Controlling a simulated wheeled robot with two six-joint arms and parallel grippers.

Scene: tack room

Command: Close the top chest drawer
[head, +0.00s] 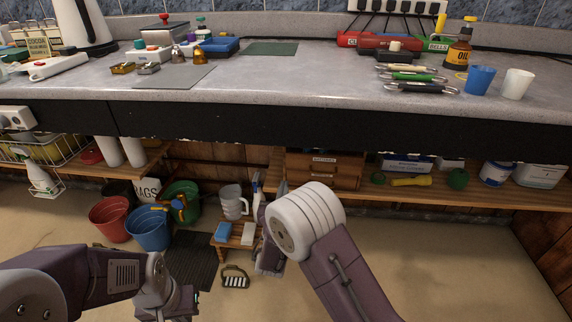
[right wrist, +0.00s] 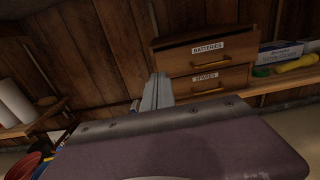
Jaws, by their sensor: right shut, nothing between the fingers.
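The wooden chest stands on the shelf under the counter. In the right wrist view its top drawer (right wrist: 185,55), labelled BATTERIES, juts out past the lower drawer, with a dark gap above its front. The lower drawer (right wrist: 190,86), labelled SPARES, sits further back. In the head view the top drawer (head: 309,168) is partly shaded by the counter. My right gripper (right wrist: 158,88) is shut and empty, apart from the drawer and to the left of it in the picture; its fingers also show in the head view (head: 281,184).
The counter edge (head: 330,122) overhangs the chest. A small wooden step (head: 228,240) with a blue block and buckets (head: 150,228) stand left of my right arm. A yellow torch (head: 411,181) lies right of the chest. The floor on the right is clear.

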